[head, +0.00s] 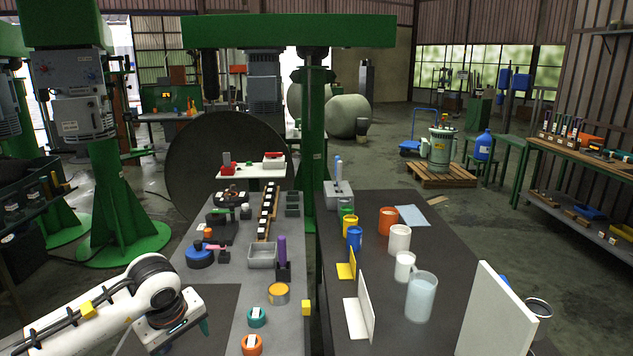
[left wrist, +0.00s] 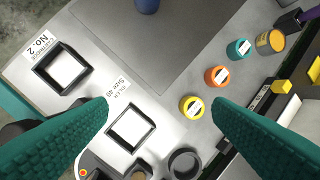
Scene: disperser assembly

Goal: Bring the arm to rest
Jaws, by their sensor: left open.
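My left arm (head: 95,310) reaches in from the lower left of the head view. Its gripper (head: 190,328) hangs over the near left part of the grey bench, pointing down. In the left wrist view the two teal fingers of this gripper (left wrist: 160,108) are spread wide with nothing between them. Below them lie a square black frame (left wrist: 131,130) on the bench and a yellow ring-shaped piece (left wrist: 191,107). The gripper appears apart from both. My right arm and gripper are not in view.
An orange piece (left wrist: 216,76) and a teal piece (left wrist: 238,49) lie to the right of the gripper. Another frame (left wrist: 66,68) sits at the left. Cups and a white panel (head: 495,315) stand on the dark bench at right.

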